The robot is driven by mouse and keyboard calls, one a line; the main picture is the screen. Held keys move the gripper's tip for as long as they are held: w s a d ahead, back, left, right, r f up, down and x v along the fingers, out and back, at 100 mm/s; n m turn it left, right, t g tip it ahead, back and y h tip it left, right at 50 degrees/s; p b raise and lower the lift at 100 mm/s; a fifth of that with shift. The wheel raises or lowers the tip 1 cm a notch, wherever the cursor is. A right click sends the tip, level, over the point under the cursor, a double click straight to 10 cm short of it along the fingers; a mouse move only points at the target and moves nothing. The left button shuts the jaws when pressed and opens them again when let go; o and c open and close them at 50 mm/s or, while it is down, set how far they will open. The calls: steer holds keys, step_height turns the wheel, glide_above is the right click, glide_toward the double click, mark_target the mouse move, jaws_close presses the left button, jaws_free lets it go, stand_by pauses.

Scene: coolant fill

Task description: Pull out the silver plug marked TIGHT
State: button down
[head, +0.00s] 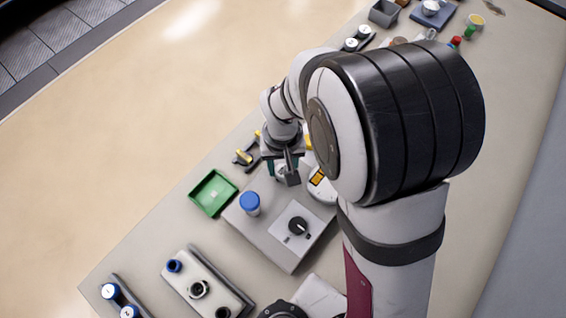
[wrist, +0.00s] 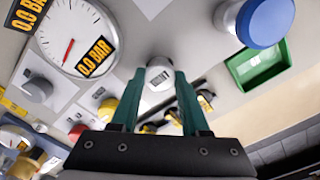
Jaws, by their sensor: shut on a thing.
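My gripper (wrist: 158,72) has green fingers, and its tips are closed around a round silver plug (wrist: 159,65) with a small mark on its face. The mark is too small to read. In the head view my gripper (head: 283,166) points down at the back edge of the grey panel (head: 290,256). The plug is mostly hidden there by the fingers and wrist. Whether it is still seated in the panel I cannot tell.
A round pressure gauge (wrist: 76,36) reading 0.0 BAR is beside the plug. A green tray (head: 213,194) is to the left. Yellow-handled parts (head: 243,157) lie behind the tray.

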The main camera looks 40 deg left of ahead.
mark_target(283, 170)
steer(key=c, duration=1)
jaws_free()
steer(key=shift+r, duration=0.1)
jaws_close()
steer(key=shift+r, duration=0.3)
steer(key=shift+r, duration=2.2)
